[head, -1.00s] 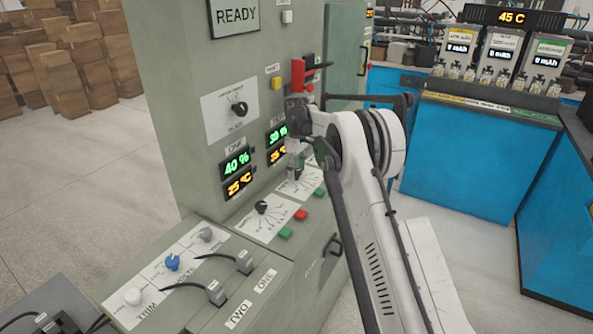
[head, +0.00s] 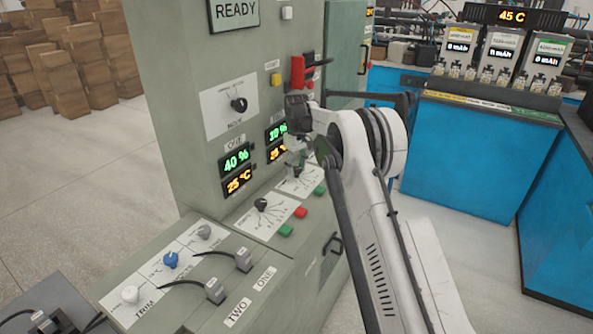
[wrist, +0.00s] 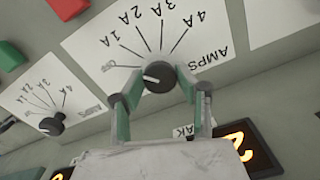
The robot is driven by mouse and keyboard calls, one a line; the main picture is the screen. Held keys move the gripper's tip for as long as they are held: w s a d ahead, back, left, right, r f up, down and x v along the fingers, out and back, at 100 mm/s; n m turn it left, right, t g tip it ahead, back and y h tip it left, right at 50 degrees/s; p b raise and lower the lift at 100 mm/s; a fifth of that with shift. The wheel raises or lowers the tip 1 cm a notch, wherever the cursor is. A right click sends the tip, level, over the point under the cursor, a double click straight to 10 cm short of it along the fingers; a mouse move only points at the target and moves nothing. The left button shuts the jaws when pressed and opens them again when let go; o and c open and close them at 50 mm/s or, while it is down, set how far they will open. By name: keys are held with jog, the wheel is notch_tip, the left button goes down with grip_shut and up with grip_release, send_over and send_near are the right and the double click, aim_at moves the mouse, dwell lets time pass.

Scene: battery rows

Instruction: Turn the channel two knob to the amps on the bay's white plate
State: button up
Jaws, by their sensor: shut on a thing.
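The channel two knob (wrist: 160,77) is a round black knob with a pale pointer mark on a white plate (wrist: 90,45). In the wrist view its pointer faces left, roughly toward the symbol below the 1A line. The plate carries lines marked 1A, 2A, 3A and 4A and the word AMPS. My gripper (wrist: 160,92) is shut on this knob, with a green-sided finger at each side. In the head view my gripper (head: 296,166) is over the right-hand plate (head: 304,183) and partly hides the knob.
A similar knob (head: 261,205) sits on the neighbouring plate (head: 277,212) to the left. Red (head: 300,213) and green (head: 286,230) buttons lie close by. The upright panel with displays (head: 236,160) stands just behind. A red handle (head: 298,72) juts out above.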

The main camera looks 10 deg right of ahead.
aim_at(297, 168)
jog(key=m+b, duration=0.1)
jog(key=m, duration=0.3)
jog(key=shift+m+b, duration=0.45)
jog(key=shift+m, duration=1.75)
jog(key=o, duration=1.2)
jog(key=shift+c, duration=0.2)
jog(key=shift+r, duration=0.1)
notch_tip(297, 168, up, 12)
